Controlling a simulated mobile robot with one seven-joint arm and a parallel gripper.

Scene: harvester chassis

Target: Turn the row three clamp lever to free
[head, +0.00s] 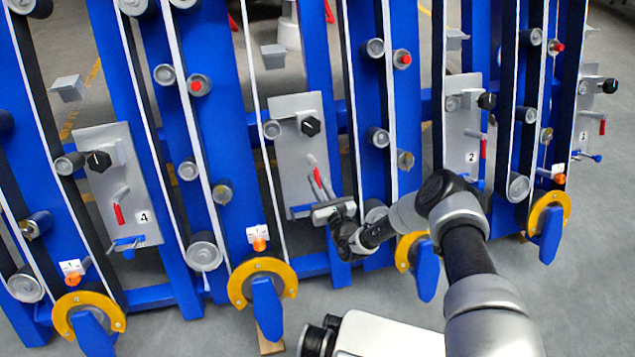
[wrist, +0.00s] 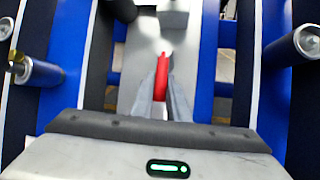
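The row three panel (head: 298,140) is the grey plate between the panels marked 4 and 2; I see no number on it. Its lever, with a red handle (head: 317,178), hangs slanting down to the right from a grey pivot. In the wrist view the red handle (wrist: 161,78) stands between the two fingers of my gripper (wrist: 164,85), which appear closed against both its sides. In the head view my gripper (head: 321,190) reaches the lever from the lower right. The lower part of the panel is partly hidden by my gripper.
A black knob (head: 310,126) sits above the lever. Blue posts and rollers flank the panel closely. A yellow ring with a blue handle (head: 266,305) stands below left. The panel marked 4 (head: 118,185) has a similar red lever. Open grey floor lies in front.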

